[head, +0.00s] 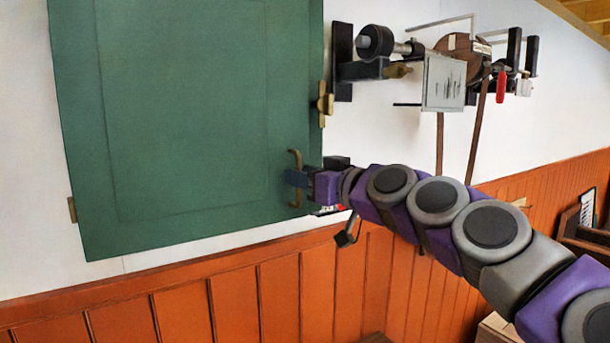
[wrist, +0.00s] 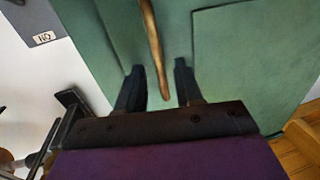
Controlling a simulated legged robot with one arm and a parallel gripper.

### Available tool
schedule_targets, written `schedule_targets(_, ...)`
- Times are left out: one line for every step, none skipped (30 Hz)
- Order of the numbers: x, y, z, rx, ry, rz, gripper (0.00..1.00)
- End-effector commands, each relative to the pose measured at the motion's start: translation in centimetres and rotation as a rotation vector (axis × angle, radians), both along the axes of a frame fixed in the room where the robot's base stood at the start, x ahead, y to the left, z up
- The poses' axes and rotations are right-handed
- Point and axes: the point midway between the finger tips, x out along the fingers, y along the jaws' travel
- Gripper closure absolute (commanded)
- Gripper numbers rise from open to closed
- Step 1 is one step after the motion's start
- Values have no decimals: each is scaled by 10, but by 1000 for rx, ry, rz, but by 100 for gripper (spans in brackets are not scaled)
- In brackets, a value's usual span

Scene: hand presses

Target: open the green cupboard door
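The green cupboard door (head: 180,110) fills the left of the head view and looks shut against the white wall. Its curved brass handle (head: 295,160) is near the lower right edge. My gripper (head: 290,178) is at the handle. In the wrist view, my gripper (wrist: 160,72) is open, its two dark fingers on either side of the handle's lower part (wrist: 152,45), with gaps visible between. The handle's end lies between the fingers. A brass catch (head: 325,103) sits on the door's right edge, higher up. A small brass hinge (head: 72,209) shows at the left edge.
Black wall brackets with tools and a grey plate (head: 444,82) hang on the white wall right of the door, above my arm. Orange wood panelling (head: 240,305) runs below the door. Wooden furniture (head: 590,240) stands at the far right.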

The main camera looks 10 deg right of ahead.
Motion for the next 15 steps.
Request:
schedule_targets(0,0,0,0,0,0,64)
schedule_targets(0,0,0,0,0,0,64)
schedule_targets(1,0,0,0,0,0,64)
schedule_targets(1,0,0,0,0,0,64)
schedule_targets(1,0,0,0,1,0,64)
schedule_targets(0,0,0,0,0,0,64)
schedule_targets(0,0,0,0,0,0,67)
schedule_targets(1,0,0,0,1,0,70)
schedule_targets(1,0,0,0,1,0,74)
schedule_targets(1,0,0,0,1,0,77)
schedule_targets(0,0,0,0,1,0,80)
schedule_targets(1,0,0,0,1,0,83)
schedule_targets(1,0,0,0,1,0,86)
schedule_targets(1,0,0,0,1,0,89)
schedule_targets(1,0,0,0,1,0,93)
